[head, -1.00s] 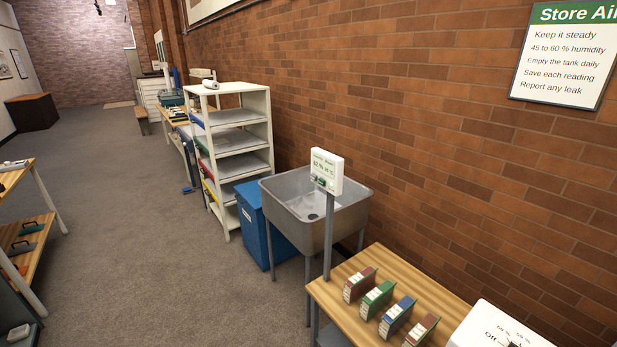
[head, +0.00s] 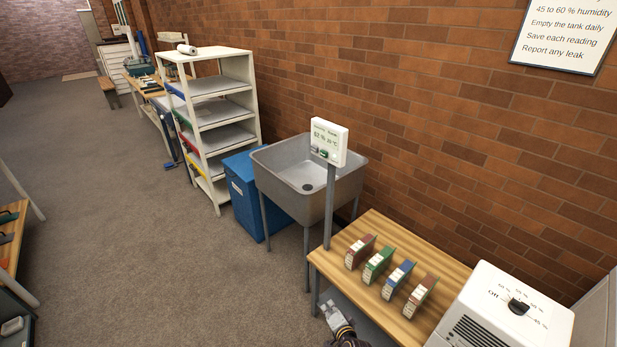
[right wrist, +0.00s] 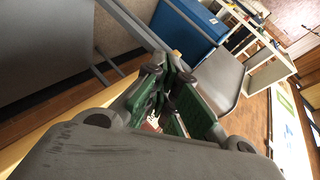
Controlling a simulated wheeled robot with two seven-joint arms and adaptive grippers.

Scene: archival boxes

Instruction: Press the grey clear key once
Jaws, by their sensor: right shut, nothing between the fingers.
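A white display unit (head: 329,141) stands on a grey post beside the sink, its lit screen facing me. Below the screen are a small grey key (head: 315,149) and a green key (head: 323,154). My right gripper (head: 330,308) is at the bottom of the head view, lower than the unit and in front of the wooden table's left end. It is shut and empty. Its dark and green fingers (right wrist: 168,85) show in the right wrist view, where I cannot make out the keys. My left gripper is not in view.
A metal sink (head: 290,185) stands behind the post, with a blue bin (head: 243,205) and white shelf (head: 207,75) beyond.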

